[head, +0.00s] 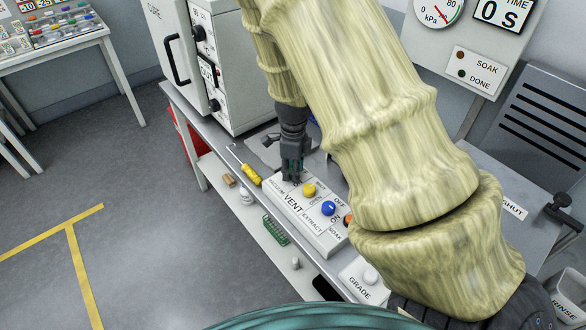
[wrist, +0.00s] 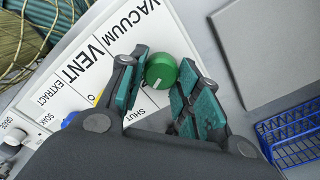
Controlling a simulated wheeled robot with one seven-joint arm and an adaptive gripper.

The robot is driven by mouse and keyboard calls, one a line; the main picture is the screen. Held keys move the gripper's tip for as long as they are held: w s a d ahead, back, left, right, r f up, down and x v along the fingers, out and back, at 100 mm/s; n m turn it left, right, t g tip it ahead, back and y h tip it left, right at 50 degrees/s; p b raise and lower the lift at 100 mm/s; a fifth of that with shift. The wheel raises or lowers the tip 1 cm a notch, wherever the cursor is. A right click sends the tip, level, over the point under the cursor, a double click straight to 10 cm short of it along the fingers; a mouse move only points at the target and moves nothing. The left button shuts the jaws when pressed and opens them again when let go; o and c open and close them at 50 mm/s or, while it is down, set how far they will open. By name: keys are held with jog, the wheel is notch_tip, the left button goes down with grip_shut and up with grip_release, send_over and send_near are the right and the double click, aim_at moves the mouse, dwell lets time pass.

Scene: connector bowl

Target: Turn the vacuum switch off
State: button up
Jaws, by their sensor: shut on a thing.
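The white control box (head: 322,236) on the bench carries knobs and the labels VACUUM, VENT, EXTRACT and SOAK. The green vacuum switch (wrist: 161,68) is a round knob beside the VACUUM label in the wrist view, with a white mark on its lower side. My gripper (wrist: 155,85) is shut on this knob, its teal pads on either side of it. In the head view my gripper (head: 291,172) points down at the box's far left end and hides the knob. The knob's OFF and ON markings are not readable in the wrist view.
A yellow knob (head: 309,190) and a blue knob (head: 329,208) sit close beside my gripper. A yellow-handled tool (head: 251,175) lies left of the box. A blue wire rack (wrist: 290,138) shows in the wrist view. The white oven (head: 225,60) stands behind.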

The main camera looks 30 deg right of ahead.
aim_at(292, 170)
jog(key=shift+n, duration=0.3)
jog(key=n+p, duration=0.2)
jog(key=n, duration=0.3)
jog(key=shift+w+d+r, duration=0.1)
jog(key=n+p, duration=0.1)
jog(key=n, duration=0.6)
jog(key=shift+w, duration=0.15)
dwell(0.5)
jog(key=o, duration=1)
notch_tip(292, 170, up, 12)
dwell(0.6)
